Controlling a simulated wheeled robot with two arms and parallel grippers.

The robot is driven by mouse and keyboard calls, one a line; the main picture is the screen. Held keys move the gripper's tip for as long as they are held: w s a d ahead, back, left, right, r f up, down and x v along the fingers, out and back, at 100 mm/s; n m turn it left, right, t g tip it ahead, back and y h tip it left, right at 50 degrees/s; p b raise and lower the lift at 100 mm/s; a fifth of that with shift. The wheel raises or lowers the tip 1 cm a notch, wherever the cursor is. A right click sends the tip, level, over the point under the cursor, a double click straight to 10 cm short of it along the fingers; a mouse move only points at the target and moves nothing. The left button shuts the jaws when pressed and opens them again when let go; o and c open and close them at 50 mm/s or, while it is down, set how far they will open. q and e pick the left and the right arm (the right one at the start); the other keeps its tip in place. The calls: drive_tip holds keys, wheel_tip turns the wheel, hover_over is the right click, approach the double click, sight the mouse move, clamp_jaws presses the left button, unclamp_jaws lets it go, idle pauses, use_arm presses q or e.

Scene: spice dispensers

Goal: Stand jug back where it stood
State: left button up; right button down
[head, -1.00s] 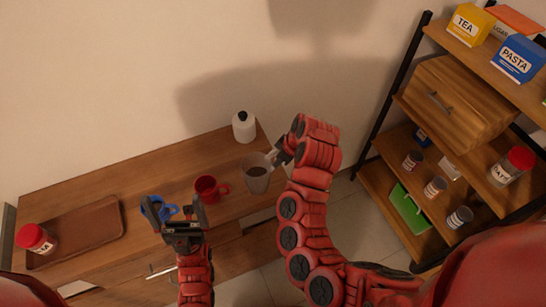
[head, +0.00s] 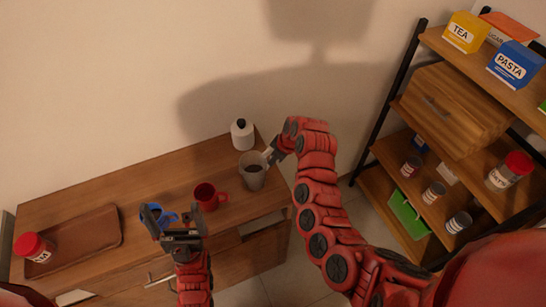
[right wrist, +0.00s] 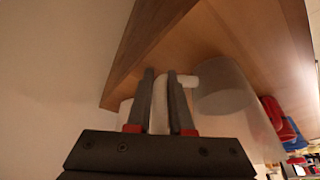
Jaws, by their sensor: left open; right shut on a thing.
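The jug (head: 253,174) is a grey, see-through vessel with dark liquid inside. It looks upright over the right end of the wooden table, in front of the white bottle. My right gripper (head: 270,154) is shut on its handle from the right. In the right wrist view the pale handle (right wrist: 160,105) sits between the fingers (right wrist: 161,85), with the clear jug body (right wrist: 226,85) beside it. I cannot tell whether the jug's base touches the table. My left gripper (head: 174,218) is open and empty near the table's front, by the blue cup.
A white bottle (head: 242,133) with a black cap stands behind the jug. A red mug (head: 208,197) stands to its left, and a blue cup (head: 160,216) is partly hidden by my left gripper. A brown tray (head: 75,245) and red-lidded jar (head: 35,247) are far left. A shelf (head: 440,205) stands right.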

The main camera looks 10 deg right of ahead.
drive_tip(key=shift+w, duration=0.1)
drive_tip(key=shift+f, duration=0.15)
drive_tip(key=c, duration=0.8)
unclamp_jaws()
